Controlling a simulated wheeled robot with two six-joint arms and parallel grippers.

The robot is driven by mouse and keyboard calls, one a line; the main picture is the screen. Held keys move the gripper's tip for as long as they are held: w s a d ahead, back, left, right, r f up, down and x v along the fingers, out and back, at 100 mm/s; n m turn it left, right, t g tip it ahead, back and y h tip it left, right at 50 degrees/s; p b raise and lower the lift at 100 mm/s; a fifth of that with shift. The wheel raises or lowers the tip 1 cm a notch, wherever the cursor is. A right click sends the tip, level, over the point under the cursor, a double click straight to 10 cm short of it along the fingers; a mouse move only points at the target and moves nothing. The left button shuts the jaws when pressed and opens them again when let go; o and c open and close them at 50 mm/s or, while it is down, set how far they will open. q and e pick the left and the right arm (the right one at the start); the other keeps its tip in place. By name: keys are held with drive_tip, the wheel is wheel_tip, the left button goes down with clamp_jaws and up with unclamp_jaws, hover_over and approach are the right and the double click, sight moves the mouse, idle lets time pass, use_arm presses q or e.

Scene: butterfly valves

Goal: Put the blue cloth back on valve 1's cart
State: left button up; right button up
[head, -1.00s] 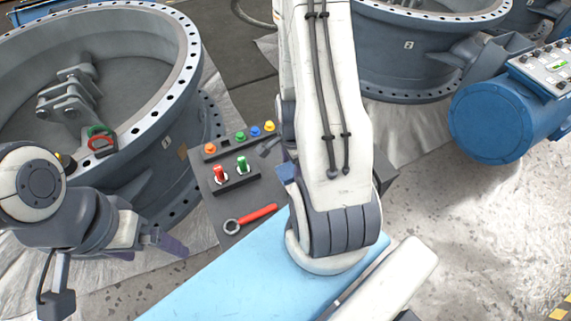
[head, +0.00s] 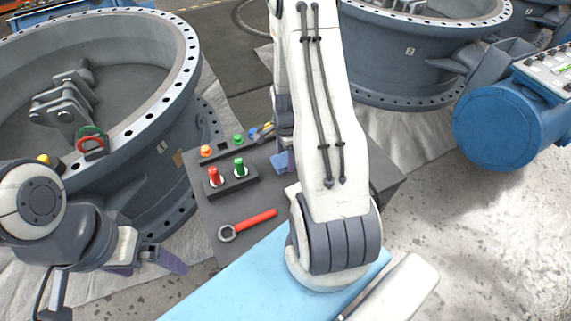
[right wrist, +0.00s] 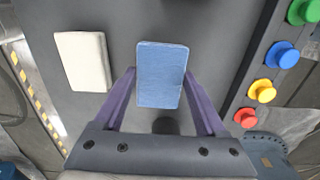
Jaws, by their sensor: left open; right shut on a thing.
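In the right wrist view the blue cloth (right wrist: 161,75), a flat folded rectangle, lies between the fingers of my right gripper (right wrist: 161,92), which is shut on it. The dark grey cart top (right wrist: 205,25) is behind it; I cannot tell whether the cloth touches it. In the head view the right gripper is largely hidden by my right arm, with a small blue patch showing left of the arm, over the cart (head: 222,190). Valve 1 (head: 150,165), a large grey flanged ring, stands left of the cart. My left gripper (head: 148,262) is open and empty at lower left.
A white pad (right wrist: 84,60) lies left of the cloth. A row of coloured knobs (right wrist: 263,90) runs along the cart's edge. A red and a green plug (head: 239,166) stand in a black block; a red-handled wrench (head: 248,224) lies in front. Another valve (head: 410,60) stands behind.

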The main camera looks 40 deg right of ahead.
sight(285, 159)
wheel_tip(285, 159, down, 2)
drive_tip(key=shift+f+b, duration=0.2)
drive_tip(key=shift+b, duration=0.4)
use_arm(q)
wheel_tip(285, 159, down, 2)
use_arm(e)
drive_tip(key=shift+r, duration=0.15)
drive_tip(key=o, duration=1.4)
use_arm(q)
drive_tip(key=shift+r+p, duration=0.65)
drive_tip(key=shift+p, duration=0.15)
use_arm(e)
wheel_tip(285, 159, up, 12)
